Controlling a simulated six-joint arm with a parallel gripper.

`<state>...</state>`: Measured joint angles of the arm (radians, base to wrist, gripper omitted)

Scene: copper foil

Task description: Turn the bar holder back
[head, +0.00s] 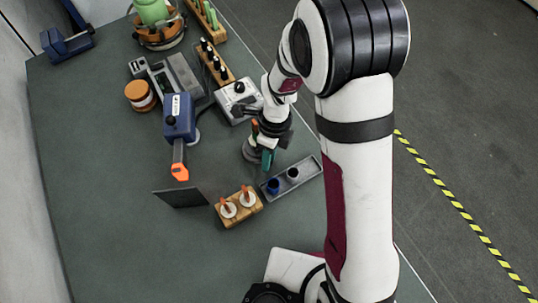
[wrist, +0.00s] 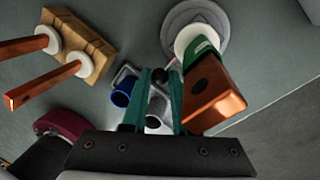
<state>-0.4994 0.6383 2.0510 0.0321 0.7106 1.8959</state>
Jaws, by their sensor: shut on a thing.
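The bar holder, a green and white fitting (wrist: 200,48) with a copper block (wrist: 215,97), stands on a round grey base (wrist: 184,14) in the wrist view. In the head view its base (head: 250,151) shows partly behind my gripper (head: 267,159). In the wrist view my gripper (wrist: 162,72) has its two teal fingers close together, just left of the copper block. They are shut on a small part by the holder; the contact is mostly hidden.
A grey tray with a blue cup (head: 273,186) and a pale cup (head: 293,174) lies close in front of my gripper. A wooden block (head: 238,207) with two copper-coloured sticks stands left of it. A dark upright plate (head: 182,197) stands further left.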

